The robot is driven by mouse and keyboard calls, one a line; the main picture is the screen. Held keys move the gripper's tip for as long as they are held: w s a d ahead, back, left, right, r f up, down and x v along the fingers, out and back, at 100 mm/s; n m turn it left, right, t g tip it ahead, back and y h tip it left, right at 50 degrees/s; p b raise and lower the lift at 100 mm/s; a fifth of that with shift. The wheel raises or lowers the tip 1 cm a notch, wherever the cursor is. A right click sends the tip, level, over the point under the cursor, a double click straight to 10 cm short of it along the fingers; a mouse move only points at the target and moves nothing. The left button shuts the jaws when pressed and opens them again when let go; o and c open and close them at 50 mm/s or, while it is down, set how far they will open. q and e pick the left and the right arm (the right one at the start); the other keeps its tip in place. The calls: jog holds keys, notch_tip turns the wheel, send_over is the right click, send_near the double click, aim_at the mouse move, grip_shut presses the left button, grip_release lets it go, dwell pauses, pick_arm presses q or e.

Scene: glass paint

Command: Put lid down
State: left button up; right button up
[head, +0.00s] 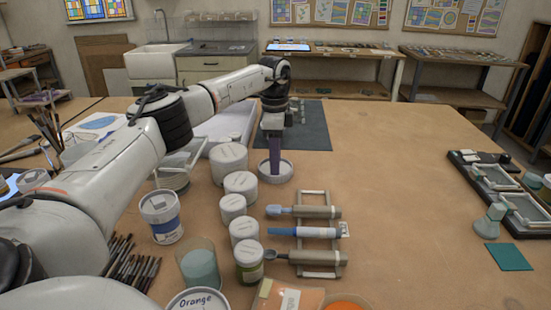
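The round grey lid (284,174) lies at or just above the tabletop, near the middle of the head view. My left gripper (274,173) points straight down over it, with its narrow purple-grey fingers reaching the lid's middle. The fingers show edge-on, so I cannot tell whether they are shut on the lid. Whether the lid touches the table is also unclear. My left arm comes in from the left and hides part of the table. My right gripper is not in view.
Several white-lidded jars (241,185) stand in a row left of the lid. A rack (316,228) with brushlike tools lies in front. A dark mat (310,130) is behind the lid. The table right of centre is clear.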

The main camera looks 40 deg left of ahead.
pick_arm(q)
notch_tip(320, 180, up, 12)
jog(key=shift+r, duration=0.15)
dwell(0.3)
jog(key=shift+s+a, duration=0.1)
dwell(0.4)
